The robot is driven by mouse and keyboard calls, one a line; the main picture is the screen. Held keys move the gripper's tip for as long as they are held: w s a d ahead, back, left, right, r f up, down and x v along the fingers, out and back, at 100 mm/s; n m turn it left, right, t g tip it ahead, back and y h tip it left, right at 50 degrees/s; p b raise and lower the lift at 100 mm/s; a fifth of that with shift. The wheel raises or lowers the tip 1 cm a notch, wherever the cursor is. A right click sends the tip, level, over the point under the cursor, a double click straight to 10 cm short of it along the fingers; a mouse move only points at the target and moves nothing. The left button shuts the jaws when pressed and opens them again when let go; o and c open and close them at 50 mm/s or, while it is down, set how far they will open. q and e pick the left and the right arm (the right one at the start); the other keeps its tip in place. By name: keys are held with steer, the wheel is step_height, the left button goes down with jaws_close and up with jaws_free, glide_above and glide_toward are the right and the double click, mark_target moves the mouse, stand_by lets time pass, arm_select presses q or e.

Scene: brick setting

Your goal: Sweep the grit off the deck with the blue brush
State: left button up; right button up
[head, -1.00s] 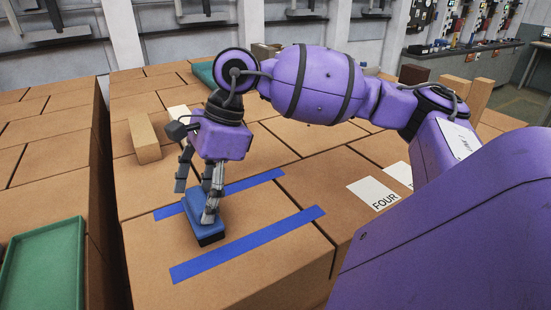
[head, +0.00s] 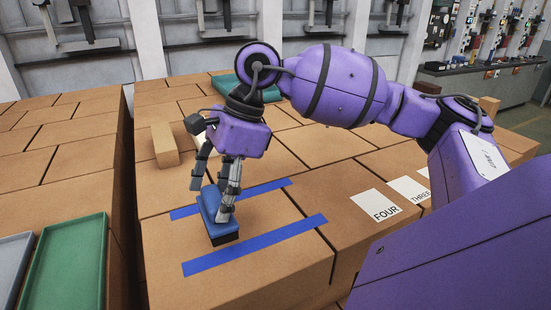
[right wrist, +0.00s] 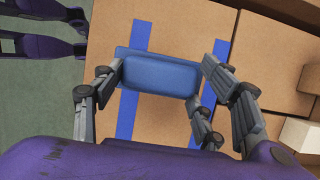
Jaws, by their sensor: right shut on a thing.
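The blue brush (head: 210,203) has a blue block top and a dark underside. It is on the deck (head: 262,226), a tan box-like top, between two blue tape strips (head: 255,245). My right gripper (head: 211,199) points down with its fingers on either side of the brush, shut on it. In the right wrist view, the brush (right wrist: 158,78) lies across the tape strips between the fingers (right wrist: 164,64). Whether the bristles touch the deck is hard to tell. I cannot make out any grit. My left gripper is not in the head view.
A green tray (head: 68,265) and a grey tray (head: 12,265) lie on the tan boxes at left, across a gap. A wooden block (head: 165,145) stands behind the gripper. White cards reading FOUR (head: 376,205) and THREE (head: 410,189) lie to the right.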

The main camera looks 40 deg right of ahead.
steer(key=shift+s+r, duration=0.25)
steer(key=shift+r, duration=0.9)
steer(key=shift+w+r+p, duration=0.2)
steer(key=shift+r+p, duration=0.35)
